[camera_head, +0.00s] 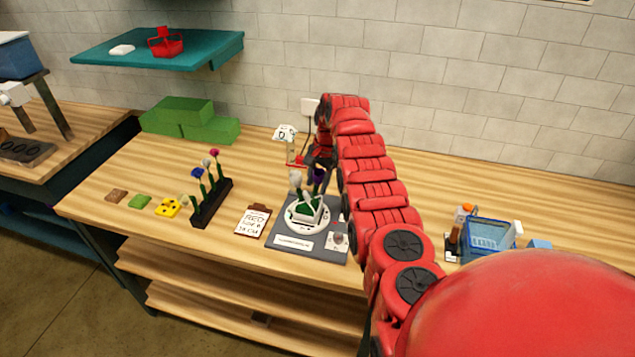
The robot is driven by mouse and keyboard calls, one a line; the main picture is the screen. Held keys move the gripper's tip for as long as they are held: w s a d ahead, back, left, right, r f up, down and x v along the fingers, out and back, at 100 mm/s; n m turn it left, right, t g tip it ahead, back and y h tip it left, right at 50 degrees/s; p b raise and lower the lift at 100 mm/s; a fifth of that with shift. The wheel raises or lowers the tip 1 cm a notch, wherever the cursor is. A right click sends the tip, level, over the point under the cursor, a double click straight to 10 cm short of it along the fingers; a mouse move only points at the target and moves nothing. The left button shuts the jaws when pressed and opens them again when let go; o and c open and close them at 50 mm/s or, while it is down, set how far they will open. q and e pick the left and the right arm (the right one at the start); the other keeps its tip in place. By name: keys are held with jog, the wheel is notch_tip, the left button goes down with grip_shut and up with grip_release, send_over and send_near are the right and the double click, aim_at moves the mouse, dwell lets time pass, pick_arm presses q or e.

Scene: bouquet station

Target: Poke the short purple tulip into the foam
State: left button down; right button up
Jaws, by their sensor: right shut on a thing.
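My right arm reaches from the lower right to the bench, and its dark gripper (318,178) is above the far side of the foam. It is shut on the purple tulip (319,175), whose purple head shows small between the fingers; its stem is largely hidden or too small to follow. The green foam (308,212) sits in a round white dish (292,222) on a grey mat (325,255). A pale flower (296,178) stands beside the gripper. I cannot tell whether the tulip touches the foam. My left gripper is out of view.
A black rack (206,213) with several upright flowers stands left of a clipboard (252,221). Green blocks (185,120) lie at the back left. A blue basket (488,237) stands at the right. The bench between rack and green blocks is clear.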

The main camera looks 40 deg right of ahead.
aim_at(316, 190)
jog(key=shift+w+f+b, duration=0.15)
jog(key=shift+f+b, duration=1.05)
jog(key=shift+b, duration=0.5)
dwell(1.9)
jog(key=shift+a+f+b, duration=0.15)
jog(key=shift+f+b, duration=0.15)
jog(key=shift+b, duration=0.4)
dwell(0.6)
dwell(0.7)
jog(key=o, duration=0.9)
jog(key=shift+r, duration=0.1)
jog(key=shift+r+p, duration=1.1)
jog(key=shift+p, duration=0.15)
jog(key=shift+d, duration=0.2)
jog(key=shift+s+d+r, duration=0.1)
jog(key=shift+s+r, duration=0.1)
jog(key=shift+r, duration=0.85)
jog(key=shift+s+d+r, duration=0.1)
jog(key=shift+s+r, duration=0.1)
jog(key=shift+r, duration=0.8)
